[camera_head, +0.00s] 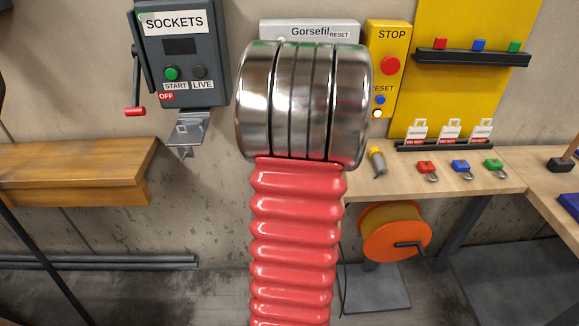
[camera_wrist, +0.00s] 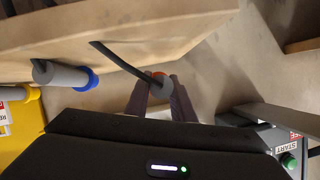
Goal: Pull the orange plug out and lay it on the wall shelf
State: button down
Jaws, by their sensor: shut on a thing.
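In the wrist view, my gripper (camera_wrist: 155,92) is shut on a grey plug (camera_wrist: 158,112) with an orange end (camera_wrist: 158,74). A black cable runs from it over the bench. The fingers sit beside the bench edge; I cannot tell whether the plug touches anything else. The gripper and this plug are hidden in the head view. A thick wooden wall shelf (camera_head: 70,165) is at the left in the head view, with a bare top. Part of a wooden edge also shows at the upper right of the wrist view.
The workbench (camera_head: 480,182) carries a yellow-and-grey plug (camera_head: 377,162) and several padlocks. A blue-ended plug (camera_wrist: 68,76) is left of my gripper. The SOCKETS box (camera_head: 180,55), with a metal bracket below, stands between shelf and bench. An orange reel (camera_head: 392,242) is under the bench.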

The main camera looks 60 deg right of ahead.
jog(key=c, duration=1.4)
grip_release()
jog(key=shift+c, duration=0.2)
jog(key=shift+r, duration=0.1)
jog(key=shift+r, duration=4.85)
